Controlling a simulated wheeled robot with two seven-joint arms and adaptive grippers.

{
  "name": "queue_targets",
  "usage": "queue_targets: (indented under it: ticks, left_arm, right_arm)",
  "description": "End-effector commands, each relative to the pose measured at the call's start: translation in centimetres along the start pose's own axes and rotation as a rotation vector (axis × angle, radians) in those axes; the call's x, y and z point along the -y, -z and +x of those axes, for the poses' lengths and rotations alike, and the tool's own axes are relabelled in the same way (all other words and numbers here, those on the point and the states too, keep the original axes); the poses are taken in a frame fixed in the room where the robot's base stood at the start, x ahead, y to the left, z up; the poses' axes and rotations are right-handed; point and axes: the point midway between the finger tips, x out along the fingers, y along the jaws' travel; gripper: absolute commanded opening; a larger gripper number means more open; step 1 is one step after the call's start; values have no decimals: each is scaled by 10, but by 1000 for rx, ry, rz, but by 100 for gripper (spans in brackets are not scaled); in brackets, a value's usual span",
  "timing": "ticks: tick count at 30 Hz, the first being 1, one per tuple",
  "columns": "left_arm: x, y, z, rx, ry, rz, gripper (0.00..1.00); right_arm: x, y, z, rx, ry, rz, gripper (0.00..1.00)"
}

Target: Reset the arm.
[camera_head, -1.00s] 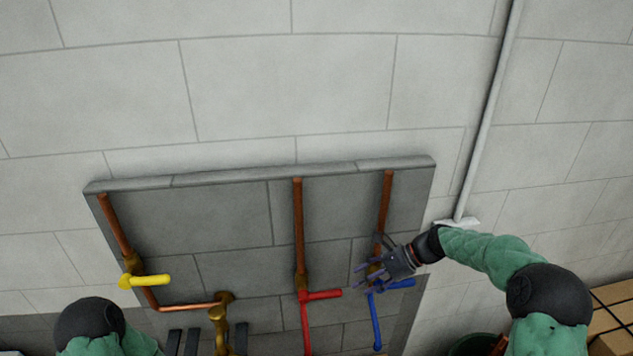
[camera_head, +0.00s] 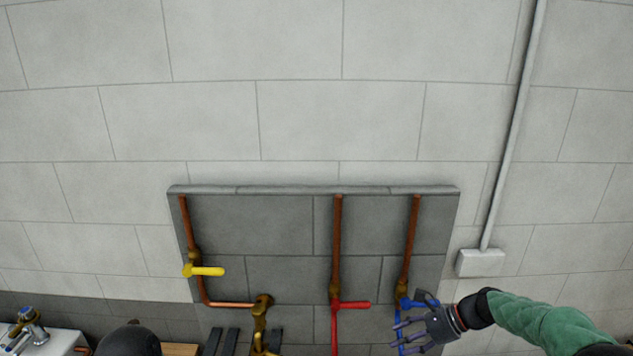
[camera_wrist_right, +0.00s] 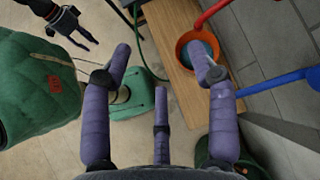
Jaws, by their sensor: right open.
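My right gripper (camera_head: 408,328) is open and empty in the head view, in front of the lower right of the dark panel. It overlaps the blue pipe in the picture, just below the blue valve handle (camera_head: 422,301); I cannot tell whether it touches them. Its spread fingers (camera_wrist_right: 165,85) also show in the right wrist view, with nothing between them. My left gripper (camera_wrist_right: 76,24) shows at the upper left of the right wrist view, fingers spread and empty. It is outside the head view, where only a dark part of my left arm shows at the bottom.
The grey panel (camera_head: 285,225) carries copper pipes, a yellow handle (camera_head: 206,271) and a red handle (camera_head: 354,305). A conduit box (camera_head: 480,263) is right of it. In the wrist view, an orange bucket (camera_wrist_right: 181,46) stands on a wooden bench (camera_wrist_right: 170,88). The wall above is clear.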

Motion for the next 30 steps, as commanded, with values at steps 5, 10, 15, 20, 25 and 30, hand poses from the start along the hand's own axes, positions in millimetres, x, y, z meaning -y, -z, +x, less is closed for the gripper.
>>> queue_targets:
  ticks: [5,10,15,20,25,30]
  left_arm:
    - [3,1,9,-2,0,0,40]
    - [6,2,17,-2,0,0,40]
    - [10,2,29,-1,0,0,40]
    - [17,2,47,-1,0,0,40]
    - [27,4,76,-1,0,0,40]
    - [39,5,109,-1,0,0,40]
  right_arm:
    - [-12,21,26,-30,-19,-18,59]
    - [-25,43,53,-70,-40,-46,59]
    - [-46,74,89,-125,-73,-95,59]
    - [-82,114,139,-194,-130,-178,59]
    - [-146,171,211,-290,-230,-354,59]
    - [-223,218,278,-356,-345,-611,59]
